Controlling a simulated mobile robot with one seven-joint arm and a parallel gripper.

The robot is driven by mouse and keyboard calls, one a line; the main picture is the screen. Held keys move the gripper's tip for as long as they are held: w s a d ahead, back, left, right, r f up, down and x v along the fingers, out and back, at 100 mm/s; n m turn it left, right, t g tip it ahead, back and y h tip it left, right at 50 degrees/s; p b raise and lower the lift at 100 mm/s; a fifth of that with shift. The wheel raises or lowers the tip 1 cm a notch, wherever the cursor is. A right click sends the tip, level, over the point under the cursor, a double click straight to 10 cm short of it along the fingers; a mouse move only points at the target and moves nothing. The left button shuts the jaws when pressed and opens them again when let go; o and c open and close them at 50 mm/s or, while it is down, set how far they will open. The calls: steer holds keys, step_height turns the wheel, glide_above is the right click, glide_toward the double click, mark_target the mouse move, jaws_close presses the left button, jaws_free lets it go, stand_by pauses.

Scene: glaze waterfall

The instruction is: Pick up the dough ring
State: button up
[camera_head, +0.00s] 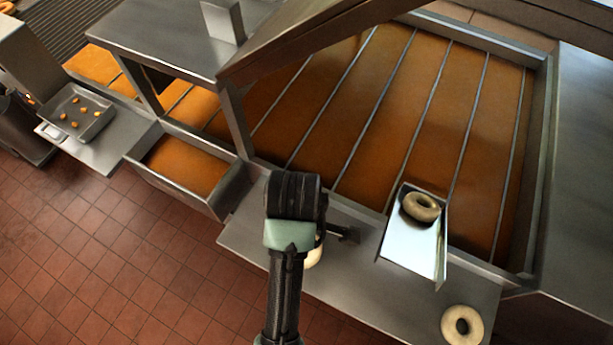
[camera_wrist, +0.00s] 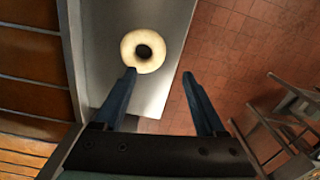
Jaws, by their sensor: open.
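One pale dough ring (camera_wrist: 143,52) lies flat on the steel ledge in the wrist view, just beyond my gripper's left fingertip. My gripper (camera_wrist: 159,73) is open and empty, with its two blue fingers apart. In the head view my gripper is mostly hidden behind my arm, and a pale ring (camera_head: 315,252) shows only partly beside the arm. A second dough ring (camera_head: 462,325) lies at the ledge's front right. A third ring (camera_head: 421,207) sits on the shiny metal chute at the fryer's edge.
The steel ledge (camera_head: 345,285) runs along the front of the fryer of orange-brown oil (camera_head: 385,110) with metal dividers. The chute (camera_head: 412,247) has raised side walls. A tray (camera_head: 77,113) with small pieces stands at the far left. Red tiled floor (camera_head: 110,250) lies in front.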

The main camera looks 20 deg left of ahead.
step_height(320, 180, down, 6)
steer(key=shift+r, duration=0.1)
steer(key=shift+s+a+f+p, duration=0.1)
steer(key=shift+f+p, duration=0.4)
steer(key=shift+f, duration=0.15)
steer(key=shift+a+f+p, duration=0.1)
steer(key=shift+f+p, duration=0.45)
steer(key=shift+f, duration=1.7)
steer(key=shift+w, duration=0.2)
jaws_close()
